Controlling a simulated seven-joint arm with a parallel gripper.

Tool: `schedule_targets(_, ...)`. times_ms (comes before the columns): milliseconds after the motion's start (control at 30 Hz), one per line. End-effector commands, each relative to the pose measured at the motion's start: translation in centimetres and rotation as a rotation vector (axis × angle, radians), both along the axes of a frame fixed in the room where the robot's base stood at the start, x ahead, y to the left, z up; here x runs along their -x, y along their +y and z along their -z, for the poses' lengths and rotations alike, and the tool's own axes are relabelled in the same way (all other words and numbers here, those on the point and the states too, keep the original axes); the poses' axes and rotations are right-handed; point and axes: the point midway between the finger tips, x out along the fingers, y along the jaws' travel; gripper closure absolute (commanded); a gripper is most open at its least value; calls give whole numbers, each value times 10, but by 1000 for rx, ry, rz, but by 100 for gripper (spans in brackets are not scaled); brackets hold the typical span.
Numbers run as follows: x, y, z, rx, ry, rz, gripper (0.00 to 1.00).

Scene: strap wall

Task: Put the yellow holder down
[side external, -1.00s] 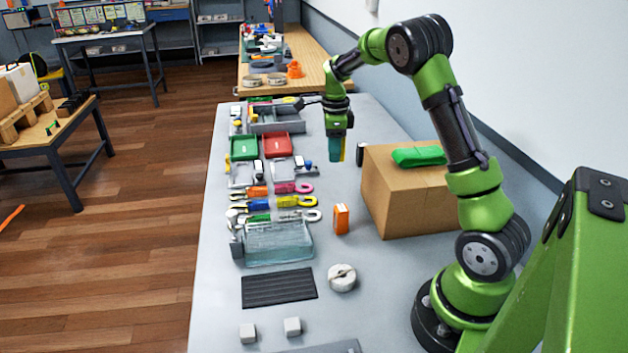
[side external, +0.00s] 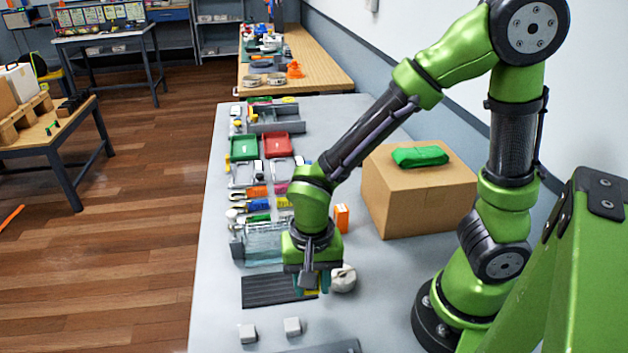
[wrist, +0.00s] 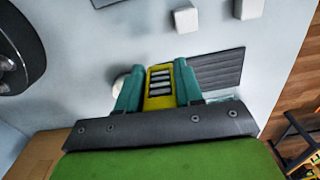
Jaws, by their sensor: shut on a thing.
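My gripper (wrist: 157,88) is shut on the yellow holder (wrist: 160,74), which shows between the teal fingers in the wrist view with several dark slots along its face. In the side view the gripper (side external: 311,283) hangs at the right end of the black ribbed mat (side external: 268,291), and only a little yellow of the holder shows between the fingers. The mat also shows beside the fingers in the wrist view (wrist: 222,70). I cannot tell whether the holder touches the mat or table.
A white round part (side external: 344,279) sits just right of the gripper. A clear bin (side external: 262,246) lies behind the mat, and an orange box (side external: 341,217) and a cardboard box (side external: 420,195) stand further back. Two pale cubes (side external: 292,327) (side external: 248,333) lie in front.

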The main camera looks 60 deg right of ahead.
Motion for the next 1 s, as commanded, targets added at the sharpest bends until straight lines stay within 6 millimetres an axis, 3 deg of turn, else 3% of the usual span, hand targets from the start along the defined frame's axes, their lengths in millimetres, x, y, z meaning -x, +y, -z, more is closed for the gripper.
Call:
schedule_targets(233, -24, 9, 5, 1, 0, -62, 98)
schedule_targets(500, -90, 41, 12, 1, -1, -57, 98)
schedule_targets(700, -128, 59, 16, 1, -1, -58, 98)
schedule_targets(1000, -148, 69, 18, 0, 0, -56, 98)
